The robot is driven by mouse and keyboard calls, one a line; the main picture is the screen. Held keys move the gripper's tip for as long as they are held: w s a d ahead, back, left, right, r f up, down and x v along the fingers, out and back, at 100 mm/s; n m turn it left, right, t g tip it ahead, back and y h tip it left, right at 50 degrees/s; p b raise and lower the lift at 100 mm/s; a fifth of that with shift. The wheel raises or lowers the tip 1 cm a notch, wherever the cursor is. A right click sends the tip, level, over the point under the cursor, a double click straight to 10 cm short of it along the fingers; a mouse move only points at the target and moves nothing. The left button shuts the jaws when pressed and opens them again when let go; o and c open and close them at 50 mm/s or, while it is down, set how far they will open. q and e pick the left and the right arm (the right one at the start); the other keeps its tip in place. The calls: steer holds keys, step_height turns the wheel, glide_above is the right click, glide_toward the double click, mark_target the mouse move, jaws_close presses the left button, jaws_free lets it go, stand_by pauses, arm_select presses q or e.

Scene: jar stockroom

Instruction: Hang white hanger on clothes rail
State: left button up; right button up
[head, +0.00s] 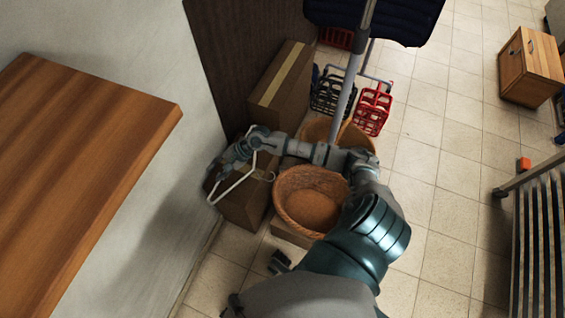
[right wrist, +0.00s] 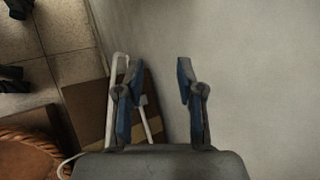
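The white hanger (head: 232,188) shows in the head view at the left, in front of brown boxes and close to the wall. My right gripper (head: 228,160) is at its upper part. In the right wrist view the fingers of my right gripper (right wrist: 158,75) stand wide apart with nothing between the tips. The hanger's white bars (right wrist: 112,100) lie beside and partly behind the left finger; whether they touch it I cannot tell. A grey upright pole (head: 347,95) rises behind my right arm, possibly part of the clothes rail; no bar is clear. My left gripper is not in view.
A wooden shelf or tabletop (head: 80,150) juts out at the left. Wicker baskets (head: 312,200) stand below my right arm. A tall box (head: 280,85), a red basket (head: 372,108) and a dark padded item (head: 385,15) are farther back.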

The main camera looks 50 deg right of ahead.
steer(key=a+r+m+t+y, duration=0.3)
steer(key=a+r+m, duration=0.2)
steer(key=a+m, duration=0.15)
step_height(320, 180, up, 6)
steer(key=s+d+m+t+h, duration=0.1)
steer(key=m+t+h, duration=0.2)
steer(key=m+t, duration=0.95)
steer(key=s+d+f+m+g+h, duration=0.4)
steer(key=s+d+f+m+h, duration=0.15)
steer(key=m, duration=0.75)
steer(key=s+d+f+m+g+h, duration=0.4)
steer(key=s+f+m+g+h, duration=0.15)
steer(key=m, duration=0.75)
steer(key=s+a+f+m+g, duration=0.1)
steer(key=s+f+m+g, duration=0.1)
steer(key=s, duration=0.4)
steer(key=s+a+f+m+g+y, duration=0.1)
steer(key=s+f+m+g, duration=0.1)
steer(key=s, duration=0.5)
steer(key=s+a+f+m+g+y, duration=0.1)
steer(key=s+a+f+m+g, duration=0.1)
steer(key=s+m+g, duration=0.2)
steer(key=shift+s+f+m+g, duration=0.2)
steer(key=shift+s+m+g, duration=0.1)
steer(key=shift+s+m, duration=0.85)
